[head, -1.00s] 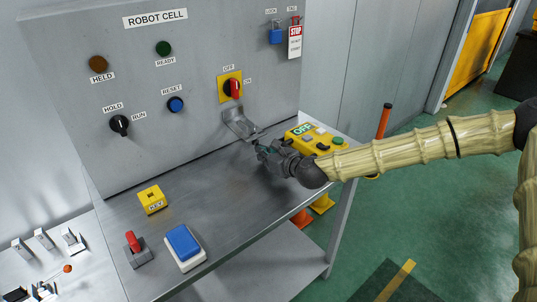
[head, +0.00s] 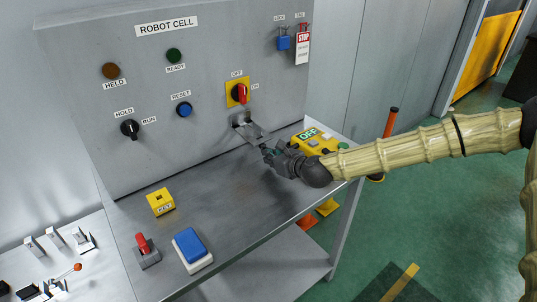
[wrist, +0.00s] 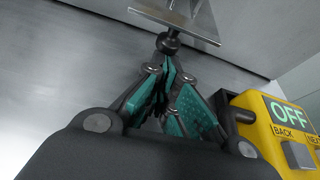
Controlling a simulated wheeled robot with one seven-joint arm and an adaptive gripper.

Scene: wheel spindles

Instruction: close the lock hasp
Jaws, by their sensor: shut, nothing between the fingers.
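The lock hasp (head: 253,132) is a grey metal plate low on the upright panel, below the red rotary switch (head: 241,93) on its yellow plate. It sticks out from the panel and slopes down over the desk. It also shows at the top of the wrist view (wrist: 186,18). My gripper (head: 266,152) is shut and empty, at the hasp's outer end. In the wrist view its closed tips (wrist: 168,42) are just beneath the plate's edge; I cannot tell whether they touch it.
A yellow pendant (head: 313,141) marked OFF lies right beside my gripper. A blue padlock (head: 284,40) and a red-and-white tag (head: 303,46) hang at the panel's upper right.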

